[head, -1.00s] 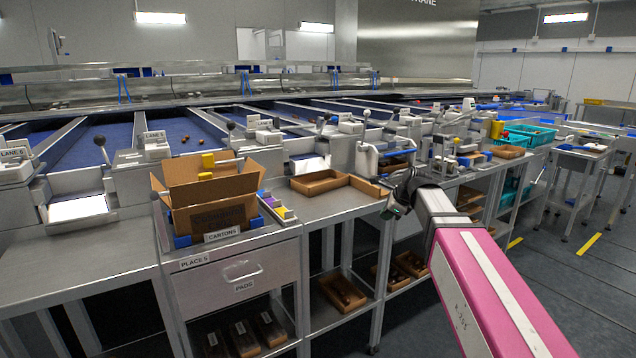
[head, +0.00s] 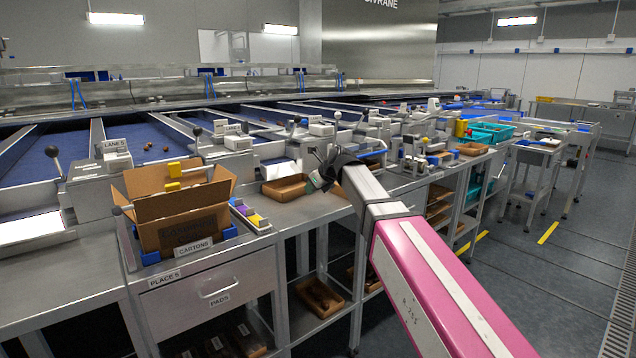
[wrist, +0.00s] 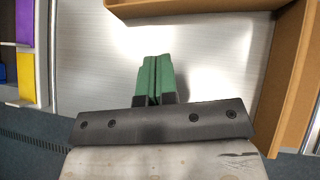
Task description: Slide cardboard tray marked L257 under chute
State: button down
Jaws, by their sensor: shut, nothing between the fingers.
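An open brown cardboard tray (head: 284,188) lies on the steel bench, in front of a lane's metal chute (head: 277,168). I cannot read the mark L257 on it. My gripper (head: 316,182) is just right of this tray in the head view, and my arm hides part of the bench behind it. In the wrist view my green fingers (wrist: 154,80) are shut together and empty above bare steel. Brown cardboard walls (wrist: 291,72) show along the right and top there, apart from the fingers. I cannot tell whether they belong to one tray.
An open carton (head: 185,215) stands left on the bench, beside a rack of coloured blocks (head: 250,216). A lower shelf holds brown trays (head: 320,297). Teal crates (head: 490,132) stand farther right. The floor at right (head: 540,270) is mostly clear.

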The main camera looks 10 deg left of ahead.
aim_at(294, 193)
jog(key=a, duration=0.1)
jog(key=w+a+f, duration=0.1)
jog(key=w+a, duration=0.1)
jog(key=shift+a+f, duration=0.25)
jog(key=shift+w+a, duration=0.25)
jog(key=shift+a, duration=0.45)
jog(key=shift+w+a, duration=0.25)
jog(key=shift+a, duration=0.25)
jog(key=shift+w+a, duration=0.2)
jog(key=shift+a, duration=0.25)
